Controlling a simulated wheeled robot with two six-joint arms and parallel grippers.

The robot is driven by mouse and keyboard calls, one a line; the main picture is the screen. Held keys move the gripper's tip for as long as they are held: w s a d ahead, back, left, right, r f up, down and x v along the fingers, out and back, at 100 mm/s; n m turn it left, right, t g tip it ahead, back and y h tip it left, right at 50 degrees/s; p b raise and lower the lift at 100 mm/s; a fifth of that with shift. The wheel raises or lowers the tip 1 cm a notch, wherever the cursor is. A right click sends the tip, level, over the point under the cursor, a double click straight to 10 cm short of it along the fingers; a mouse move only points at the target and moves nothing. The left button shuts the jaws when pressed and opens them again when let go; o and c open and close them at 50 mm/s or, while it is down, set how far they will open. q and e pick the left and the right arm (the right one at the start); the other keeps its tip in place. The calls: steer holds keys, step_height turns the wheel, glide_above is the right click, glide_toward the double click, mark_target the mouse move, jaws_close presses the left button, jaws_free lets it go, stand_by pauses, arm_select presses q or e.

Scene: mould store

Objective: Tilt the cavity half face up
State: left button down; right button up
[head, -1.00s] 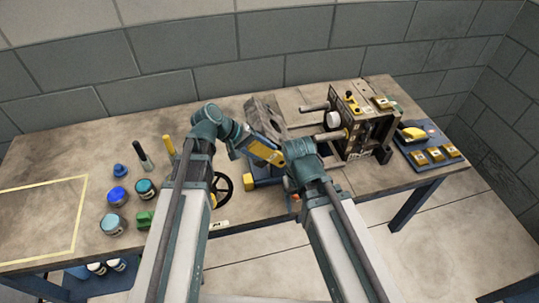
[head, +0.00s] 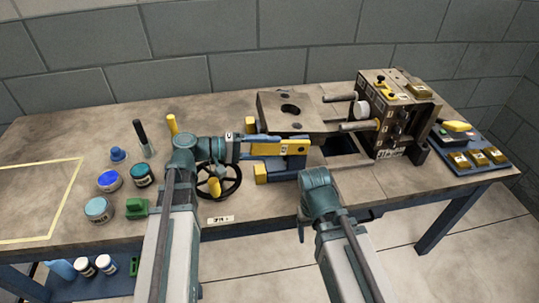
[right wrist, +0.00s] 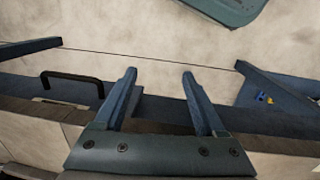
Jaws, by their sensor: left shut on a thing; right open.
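The cavity half (head: 277,113), a brown-grey block with a dark round hole, lies with its holed face up at the back middle of the bench in the head view. It looks about level. A yellow bar (head: 293,148) with a small label runs along its near side. My left gripper (head: 290,140) reaches in from the left and is shut on this yellow bar; the exact grip is partly hidden. My right gripper is open and empty in the right wrist view (right wrist: 159,74), its two blue fingers apart, near the bench's front edge and away from the block.
The other mould half (head: 400,120) with protruding pillars stands to the right. A blue panel with yellow blocks (head: 472,150) is beyond it. A black handwheel (head: 233,187) sits by my left arm. Jars (head: 98,209) and a green item (head: 135,208) stand left.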

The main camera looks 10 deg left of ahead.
arm_select(q)
steer(key=shift+s+f+h+b, duration=0.1)
steer(key=shift+f+h+b, duration=0.25)
steer(key=shift+b, duration=0.2)
arm_select(e)
steer(key=shift+f, duration=0.9)
arm_select(q)
steer(key=shift+c, duration=0.8)
jaws_free()
steer(key=shift+a+r, duration=0.1)
steer(key=shift+a, duration=0.3)
steer(key=p+v, duration=0.1)
steer(key=v, duration=1.2)
steer(key=shift+s, duration=0.15)
arm_select(e)
steer(key=shift+r, duration=0.65)
arm_select(q)
steer(key=shift+d, duration=0.1)
